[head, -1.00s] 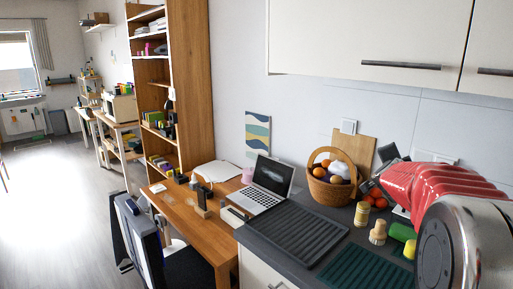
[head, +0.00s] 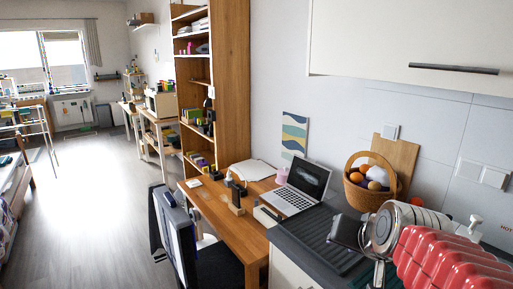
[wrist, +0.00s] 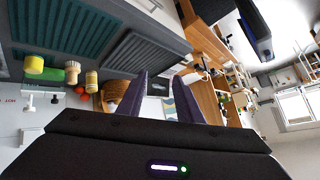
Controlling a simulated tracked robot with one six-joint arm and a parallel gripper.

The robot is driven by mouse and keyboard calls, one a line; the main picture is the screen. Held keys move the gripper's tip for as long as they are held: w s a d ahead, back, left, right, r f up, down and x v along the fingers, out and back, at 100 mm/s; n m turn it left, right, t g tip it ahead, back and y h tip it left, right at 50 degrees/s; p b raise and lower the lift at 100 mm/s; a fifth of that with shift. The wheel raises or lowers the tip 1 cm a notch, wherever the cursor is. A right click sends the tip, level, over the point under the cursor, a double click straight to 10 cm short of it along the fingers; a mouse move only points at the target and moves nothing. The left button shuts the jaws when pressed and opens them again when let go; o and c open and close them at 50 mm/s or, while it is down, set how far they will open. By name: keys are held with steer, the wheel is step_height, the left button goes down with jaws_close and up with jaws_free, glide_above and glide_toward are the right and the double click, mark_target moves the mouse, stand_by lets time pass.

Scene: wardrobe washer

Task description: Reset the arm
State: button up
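My gripper (wrist: 161,74) shows in the wrist view with its two dark purple fingers spread apart and nothing between them. The wrist view is turned nearly upside down, with the counter in its upper left. In the head view my red and silver arm fills the lower right, over the dark kitchen counter (head: 302,236). The arm hides part of the counter there. I cannot make out the fingers clearly in the head view.
A fruit basket (head: 355,195) and a laptop (head: 301,188) stand near the wall. A wooden desk (head: 218,208), a chair (head: 177,235) and a tall bookshelf (head: 232,95) are to the left. Overhead cabinets (head: 400,35) hang at upper right. The floor (head: 110,200) at left is open.

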steer(key=s+a+f+n+g, duration=0.1)
steer(key=s+f, duration=0.3)
steer(key=s, duration=0.4)
steer(key=s+a+f+n+g, duration=0.2)
steer(key=s+f+n, duration=0.1)
steer(key=s, duration=0.5)
steer(key=shift+a+f+n+g, duration=0.25)
steer(key=shift+f+n+g, duration=0.05)
steer(key=shift+f+g, duration=0.15)
steer(key=shift+s+a, duration=0.1)
steer(key=shift+a, duration=0.05)
